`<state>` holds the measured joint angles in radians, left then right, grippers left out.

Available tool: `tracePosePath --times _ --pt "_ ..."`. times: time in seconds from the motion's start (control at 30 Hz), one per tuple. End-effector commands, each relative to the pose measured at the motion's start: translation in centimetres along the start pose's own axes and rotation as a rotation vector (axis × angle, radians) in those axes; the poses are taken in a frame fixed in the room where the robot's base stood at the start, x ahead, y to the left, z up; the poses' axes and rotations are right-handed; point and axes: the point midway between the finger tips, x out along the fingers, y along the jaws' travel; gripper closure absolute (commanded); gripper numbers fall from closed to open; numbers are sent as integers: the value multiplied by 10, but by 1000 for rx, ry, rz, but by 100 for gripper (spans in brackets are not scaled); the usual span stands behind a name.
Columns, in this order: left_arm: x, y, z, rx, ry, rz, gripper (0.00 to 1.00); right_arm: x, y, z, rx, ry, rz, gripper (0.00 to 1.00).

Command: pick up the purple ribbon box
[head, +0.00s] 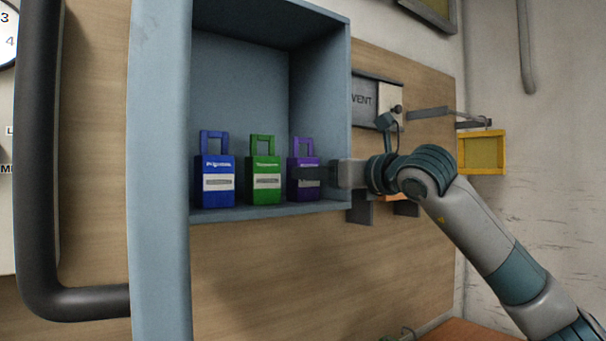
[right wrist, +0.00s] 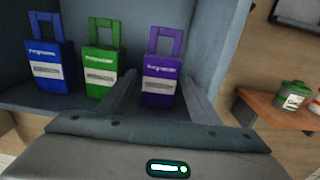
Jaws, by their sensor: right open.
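The purple ribbon box (head: 303,186) stands upright at the right end of the row on the floor of a blue-grey shelf. It has a loop handle on top and a pale label, partly covered by my gripper in the head view. My right gripper (head: 308,173) reaches in from the right at the box's front. In the right wrist view, the purple box (right wrist: 162,84) shows between the two spread fingers of my right gripper (right wrist: 160,80). The fingers are open, and I cannot tell whether they touch it. My left gripper is not in view.
A green box (head: 263,183) stands close left of the purple one, with a blue box (head: 215,182) farther left. The shelf's side wall (head: 319,95) is close on the right. A yellow-framed box (head: 482,152) hangs farther right. In the wrist view, a green-lidded jar (right wrist: 292,95) stands on a wooden ledge.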

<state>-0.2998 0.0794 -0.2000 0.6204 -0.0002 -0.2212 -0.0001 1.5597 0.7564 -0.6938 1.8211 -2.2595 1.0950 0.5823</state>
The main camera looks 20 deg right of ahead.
Motion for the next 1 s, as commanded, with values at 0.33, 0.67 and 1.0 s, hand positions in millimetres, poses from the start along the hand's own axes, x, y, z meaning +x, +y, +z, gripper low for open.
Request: tracePosePath --times 0.33,0.67,1.0 --pt "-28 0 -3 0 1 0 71 34 0 2 1 2 1 42" --pt "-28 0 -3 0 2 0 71 37 -1 0 1 0 1 42" --pt "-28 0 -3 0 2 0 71 37 -1 0 1 0 1 71"
